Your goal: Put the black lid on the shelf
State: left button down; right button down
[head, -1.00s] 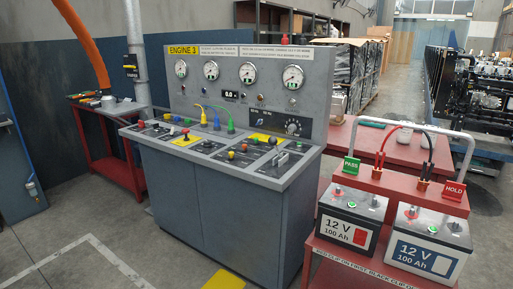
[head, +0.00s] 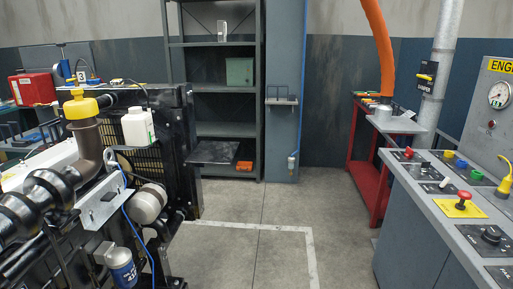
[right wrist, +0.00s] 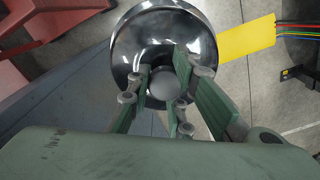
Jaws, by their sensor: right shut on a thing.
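The lid (right wrist: 133,48) is a round, glossy, mirror-like piece with dark and silver reflections and a round grey knob (right wrist: 165,82). My right gripper (right wrist: 170,88) is shut on the lid, with green fingers on either side of the knob. The lid hangs over the floor in the right wrist view, and its far face is hidden. The shelf (head: 225,129) is a tall dark grey unit against the back wall, with several boards. Neither gripper shows in the head view, and my left gripper is out of view.
The shelf holds a white item (head: 222,32), a green box (head: 239,71) and an orange item (head: 244,166). An engine (head: 150,200) fills the left side. A console (head: 430,215) and red stand (head: 372,170) are on the right. The floor (head: 265,215) between is clear.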

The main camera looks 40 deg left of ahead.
aim_at(214, 151)
jog(key=i+j+u, duration=0.25)
jog(key=i+u, duration=0.25)
jog(key=i+j+u, duration=0.15)
jog(key=i+u, duration=0.6)
jog(key=u, duration=0.2)
jog(key=i+l+u, duration=0.25)
jog(key=i+u, duration=0.2)
